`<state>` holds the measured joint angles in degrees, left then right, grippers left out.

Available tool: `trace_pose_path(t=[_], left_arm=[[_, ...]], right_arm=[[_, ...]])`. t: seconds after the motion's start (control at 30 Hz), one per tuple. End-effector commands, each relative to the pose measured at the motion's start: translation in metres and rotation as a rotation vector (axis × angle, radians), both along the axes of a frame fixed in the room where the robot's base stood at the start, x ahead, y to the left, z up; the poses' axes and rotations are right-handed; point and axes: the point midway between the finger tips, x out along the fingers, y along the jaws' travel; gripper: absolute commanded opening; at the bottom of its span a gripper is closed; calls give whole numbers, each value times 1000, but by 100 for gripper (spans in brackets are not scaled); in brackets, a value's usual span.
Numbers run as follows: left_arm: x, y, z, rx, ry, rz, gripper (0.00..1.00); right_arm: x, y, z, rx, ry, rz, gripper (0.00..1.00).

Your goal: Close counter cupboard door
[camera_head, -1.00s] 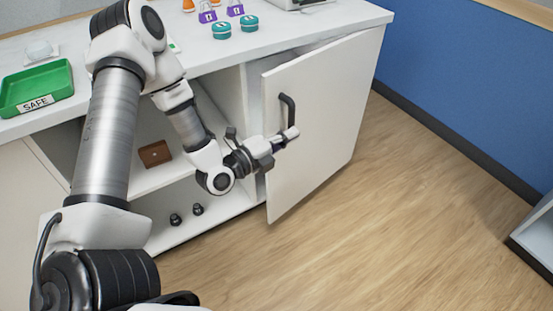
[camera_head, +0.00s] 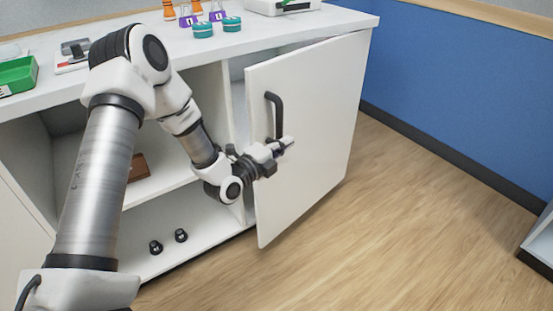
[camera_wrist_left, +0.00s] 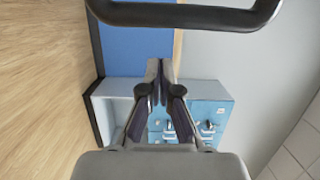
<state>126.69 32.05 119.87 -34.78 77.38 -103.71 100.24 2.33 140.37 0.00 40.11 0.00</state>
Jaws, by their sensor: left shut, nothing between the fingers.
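The white cupboard door (camera_head: 320,120) stands partly open at the right end of the counter. Its free left edge is swung out from the cabinet. A dark bar handle (camera_head: 275,115) is on its outer face; the handle also crosses the top of the left wrist view (camera_wrist_left: 185,15). My left gripper (camera_head: 288,144) is shut and empty, in front of the door's outer face just below the handle. In the left wrist view its fingertips (camera_wrist_left: 158,66) are together. I cannot tell whether it touches the door. My right gripper is not in view.
The white counter (camera_head: 130,78) holds a green tray (camera_head: 18,75), teal round items (camera_head: 203,30) and flasks. The open cabinet holds a brown box (camera_head: 138,167) and two small dark items (camera_head: 168,242). Wood floor (camera_head: 410,220) is clear in front of the door.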

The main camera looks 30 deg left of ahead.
Motion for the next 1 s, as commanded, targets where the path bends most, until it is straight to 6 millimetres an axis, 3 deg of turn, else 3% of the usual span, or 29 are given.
trace_pose_path(t=[0.2,0.63,0.77,1.0], left_arm=[[9,23,0,0,0,1,0],[11,30,2,-1,0,1,0],[15,56,7,-4,-2,3,0],[27,118,3,1,-3,1,0]], right_arm=[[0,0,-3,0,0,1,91],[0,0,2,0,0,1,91],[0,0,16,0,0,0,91],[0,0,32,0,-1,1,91]])
